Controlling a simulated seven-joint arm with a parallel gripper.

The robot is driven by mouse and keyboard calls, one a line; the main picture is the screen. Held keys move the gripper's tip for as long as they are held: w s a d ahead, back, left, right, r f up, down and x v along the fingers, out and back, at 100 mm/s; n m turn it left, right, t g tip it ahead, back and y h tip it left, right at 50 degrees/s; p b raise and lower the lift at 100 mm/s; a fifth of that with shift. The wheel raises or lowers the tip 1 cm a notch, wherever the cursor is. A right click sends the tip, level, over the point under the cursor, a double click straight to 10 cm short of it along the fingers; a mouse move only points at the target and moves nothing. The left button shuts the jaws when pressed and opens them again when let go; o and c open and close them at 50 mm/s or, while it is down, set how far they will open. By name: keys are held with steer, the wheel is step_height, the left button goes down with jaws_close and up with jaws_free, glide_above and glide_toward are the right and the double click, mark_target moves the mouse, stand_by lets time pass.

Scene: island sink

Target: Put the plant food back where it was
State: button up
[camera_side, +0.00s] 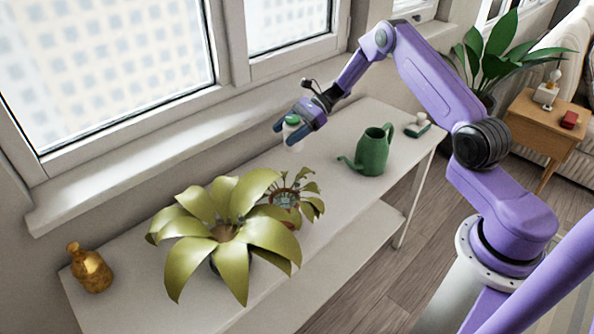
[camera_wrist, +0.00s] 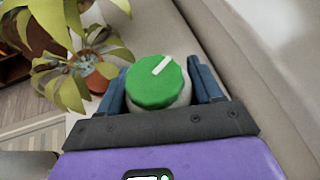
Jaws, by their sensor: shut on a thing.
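The plant food looks to be a white bottle (camera_side: 293,139) with a green cap. In the wrist view its green cap (camera_wrist: 156,80) with a white stripe sits between the two blue fingers. My gripper (camera_side: 292,132) is shut on the bottle and holds it above the white table, near the window side. In the wrist view my gripper (camera_wrist: 160,95) has one finger on each side of the bottle.
A large yellow-green plant (camera_side: 225,232), a smaller potted plant (camera_side: 286,198), a green watering can (camera_side: 373,152) and an amber bottle (camera_side: 90,268) stand on the white table (camera_side: 330,205). A small green-and-white item (camera_side: 418,127) lies at the right end. The table between the small plant and watering can is partly clear.

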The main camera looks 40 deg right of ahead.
steer(key=shift+w+d+f+m+t, duration=0.1)
steer(key=shift+w+d+m+t, duration=0.1)
steer(key=shift+d+m+t, duration=0.3)
steer(key=shift+w+d+m+t, duration=0.15)
steer(key=shift+d+m+t, duration=0.25)
steer(key=shift+m, duration=0.1)
steer(key=shift+d+f, duration=0.15)
steer(key=shift+f, duration=4.85)
steer(key=o, duration=1.2)
steer(key=shift+f, duration=0.1)
steer(key=shift+c, duration=0.2)
